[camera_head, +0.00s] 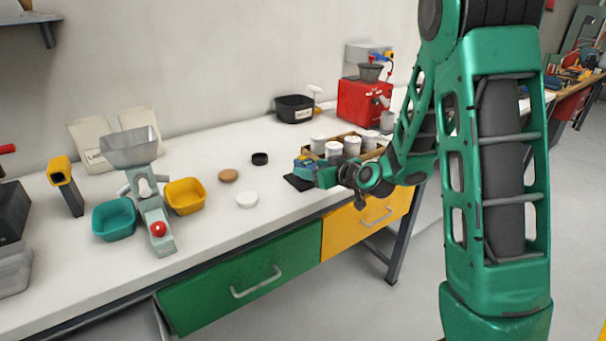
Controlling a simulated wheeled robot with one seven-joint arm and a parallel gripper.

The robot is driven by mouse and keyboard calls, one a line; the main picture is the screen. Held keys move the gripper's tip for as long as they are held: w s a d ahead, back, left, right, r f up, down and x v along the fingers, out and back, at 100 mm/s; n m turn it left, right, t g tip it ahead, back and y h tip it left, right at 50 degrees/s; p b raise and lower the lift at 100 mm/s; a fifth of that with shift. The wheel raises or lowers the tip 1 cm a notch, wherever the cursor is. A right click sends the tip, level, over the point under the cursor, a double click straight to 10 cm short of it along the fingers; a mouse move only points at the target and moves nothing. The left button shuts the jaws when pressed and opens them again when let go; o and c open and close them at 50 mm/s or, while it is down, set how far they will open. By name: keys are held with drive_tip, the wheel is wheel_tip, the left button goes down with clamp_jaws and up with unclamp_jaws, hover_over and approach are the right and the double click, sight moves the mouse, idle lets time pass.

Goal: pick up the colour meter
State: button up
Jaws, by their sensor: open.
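A small blue device (302,162) is at a black pad (298,183) near the front of the bench; it may be the colour meter, but it is too small to be sure. A yellow and dark handheld device (60,171) stands upright at the far left of the bench. My gripper (312,174) reaches in from the right, low over the bench, right beside the blue device. It is open. Its fingers are small and partly merge with the device, so I cannot tell whether they touch or surround it.
A cardboard tray with white jars (352,146) stands close behind my gripper. A red machine (362,102) and black bin (294,108) are at the back. A grey hopper device (131,147), teal bin (115,219) and yellow bin (185,196) stand left. White lid (246,199) lies between.

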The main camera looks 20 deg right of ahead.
drive_tip(key=x, duration=0.5)
drive_tip(key=shift+d, duration=0.15)
drive_tip(key=shift+s, duration=0.1)
drive_tip(key=shift+c, duration=0.6)
drive_tip(key=c, duration=1.3)
drive_tip(key=shift+r, duration=0.1)
